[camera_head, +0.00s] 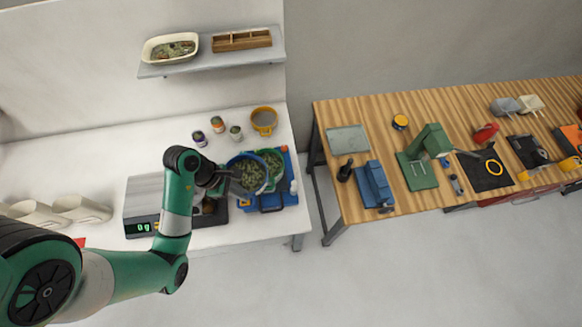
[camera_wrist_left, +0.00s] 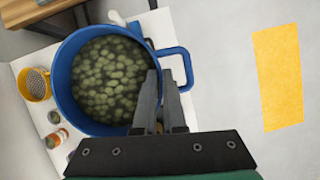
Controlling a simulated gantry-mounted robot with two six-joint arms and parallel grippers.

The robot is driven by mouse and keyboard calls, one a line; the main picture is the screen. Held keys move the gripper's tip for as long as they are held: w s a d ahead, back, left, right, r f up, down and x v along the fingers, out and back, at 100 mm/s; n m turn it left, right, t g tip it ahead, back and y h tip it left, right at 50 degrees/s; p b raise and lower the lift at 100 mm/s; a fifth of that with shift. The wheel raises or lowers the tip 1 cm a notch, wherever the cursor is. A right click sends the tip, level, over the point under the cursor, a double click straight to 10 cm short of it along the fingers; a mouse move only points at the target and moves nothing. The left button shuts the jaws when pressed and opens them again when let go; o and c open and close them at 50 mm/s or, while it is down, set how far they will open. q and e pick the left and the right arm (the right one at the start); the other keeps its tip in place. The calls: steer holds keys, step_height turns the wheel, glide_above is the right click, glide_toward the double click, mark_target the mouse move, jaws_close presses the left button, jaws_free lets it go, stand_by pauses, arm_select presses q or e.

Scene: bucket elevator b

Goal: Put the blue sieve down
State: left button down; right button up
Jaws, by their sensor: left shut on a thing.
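The blue sieve (camera_head: 230,163), full of green pieces, is at the right end of the white table in the head view. In the left wrist view the sieve (camera_wrist_left: 58,75) fills the upper left, with its blue loop handle (camera_wrist_left: 187,62) to the right. My left gripper (camera_head: 228,178) is shut on the sieve's near wall; its fingers (camera_wrist_left: 163,90) show in the left wrist view. A blue tray (camera_head: 289,194) with more green pieces (camera_head: 273,160) is beside and partly behind the sieve. I cannot tell whether the sieve touches it. My right gripper is out of view.
A scale (camera_head: 143,210) reading 0 g is left of the arm. Small jars (camera_head: 218,125) and a yellow strainer (camera_head: 264,121) stand behind the sieve. White containers (camera_head: 82,208) lie at left. A wooden workbench (camera_head: 335,110) stands right, across a gap.

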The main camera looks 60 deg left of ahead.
mark_target(250, 170)
arm_select(q)
steer(key=shift+s+a+n, duration=0.4)
steer(key=shift+s+a, duration=0.35)
steer(key=shift+s, duration=0.15)
steer(key=w+a+f+b, duration=0.1)
steer(key=w+f+b, duration=0.1)
steer(key=w+b, duration=0.1)
steer(key=w+a+f+b, duration=0.2)
steer(key=w, duration=0.1)
steer(key=w+a+f+b, duration=0.2)
steer(key=w+b, duration=0.1)
steer(key=shift+b, duration=0.35)
steer(key=shift+w+a+f, duration=0.3)
steer(key=shift+w+f, duration=0.25)
steer(key=shift+f, duration=0.6)
steer(key=shift+w+a+f, duration=0.3)
steer(key=shift+w+f, duration=0.25)
steer(key=shift+f, duration=0.6)
steer(key=shift+w+a+f, duration=0.3)
steer(key=shift+w+f, duration=0.25)
steer(key=shift+f, duration=0.6)
steer(key=shift+f+b, duration=0.4)
steer(key=shift+b, duration=0.05)
steer(key=c, duration=1)
jaws_free()
